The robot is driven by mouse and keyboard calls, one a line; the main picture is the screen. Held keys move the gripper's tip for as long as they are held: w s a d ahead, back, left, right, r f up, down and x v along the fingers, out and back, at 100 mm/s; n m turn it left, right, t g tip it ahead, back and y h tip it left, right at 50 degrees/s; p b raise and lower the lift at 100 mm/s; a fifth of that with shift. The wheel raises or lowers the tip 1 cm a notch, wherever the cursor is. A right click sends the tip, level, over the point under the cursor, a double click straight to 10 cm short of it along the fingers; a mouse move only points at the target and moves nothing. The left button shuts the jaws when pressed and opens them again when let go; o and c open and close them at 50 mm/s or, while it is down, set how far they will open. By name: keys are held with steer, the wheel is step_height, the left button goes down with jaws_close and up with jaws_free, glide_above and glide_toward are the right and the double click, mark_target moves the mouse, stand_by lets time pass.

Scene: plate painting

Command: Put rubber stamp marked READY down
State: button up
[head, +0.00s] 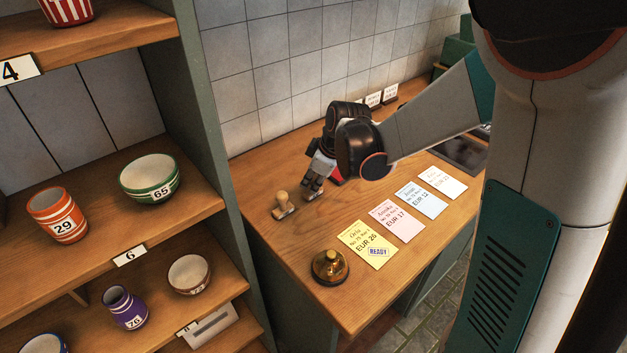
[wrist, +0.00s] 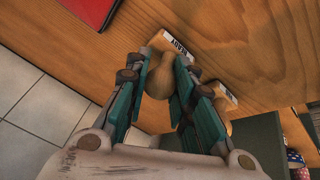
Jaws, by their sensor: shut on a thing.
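My gripper (head: 312,190) is low over the wooden counter, and it also shows in the wrist view (wrist: 163,97). It is shut on the pale wooden handle of the rubber stamp marked READY (wrist: 160,78). The stamp's label (wrist: 170,43) reads upside down in the wrist view. The stamp's base is at or very near the counter top; I cannot tell whether it touches. In the head view the gripper hides most of this stamp. A second wooden-handled stamp (head: 284,206) stands just left of the gripper; it is partly hidden in the wrist view (wrist: 228,95).
A yellow card (head: 362,240) with a READY imprint lies with pink and pale cards on the counter (head: 300,245). A brass bell (head: 329,266) stands at the front. A red flat item (wrist: 85,8) lies near the gripper. A pottery shelf (head: 190,215) stands left.

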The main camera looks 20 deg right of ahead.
steer(key=o, duration=0.9)
steer(key=p+v, duration=0.4)
steer(key=v, duration=0.7)
steer(key=shift+s+a+r+m+t+h, duration=0.4)
steer(key=shift+s+r+m, duration=1)
steer(key=shift+s, duration=1.95)
steer(key=shift+s+a+r+m+t+h, duration=0.25)
steer(key=shift+s+r+m+t, duration=0.4)
steer(key=shift+s+m, duration=2)
steer(key=shift+s+a+r+m+t+h, duration=0.3)
steer(key=shift+s+r+m, duration=0.85)
steer(key=shift+s, duration=2.85)
